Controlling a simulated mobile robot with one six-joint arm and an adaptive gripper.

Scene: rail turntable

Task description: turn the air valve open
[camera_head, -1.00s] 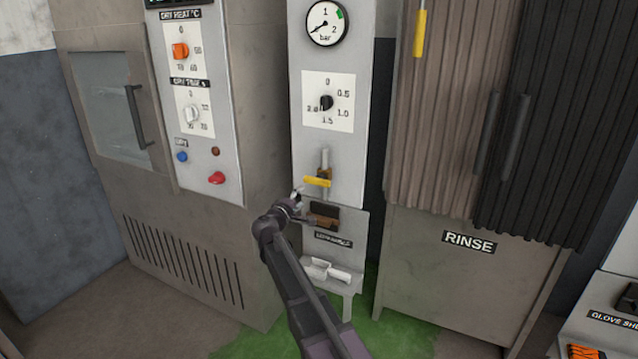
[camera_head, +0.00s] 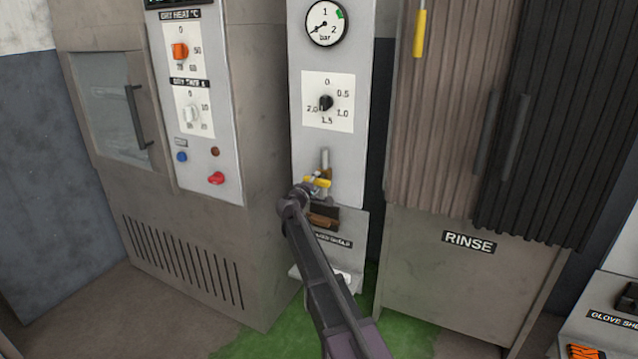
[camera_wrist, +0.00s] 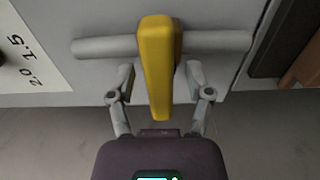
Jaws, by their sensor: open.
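The air valve's yellow handle (camera_wrist: 157,70) shows large in the wrist view, lying across a grey pipe (camera_wrist: 95,47). In the head view the yellow handle (camera_head: 318,182) sits on the grey panel below the dial, partly hidden by my arm. My gripper (camera_wrist: 160,75) is open, with one finger on each side of the handle's lower part. The handle runs between the fingers, and gaps show on both sides. In the head view my gripper (camera_head: 311,190) is right at the valve, its fingers hard to make out.
A pressure gauge (camera_head: 326,23) and a dial knob (camera_head: 325,103) are above the valve, the gauge needle near the low end. A brown block (camera_head: 324,217) is just below. A cabinet with a red button (camera_head: 216,178) stands left; the RINSE cabinet (camera_head: 455,270) stands right.

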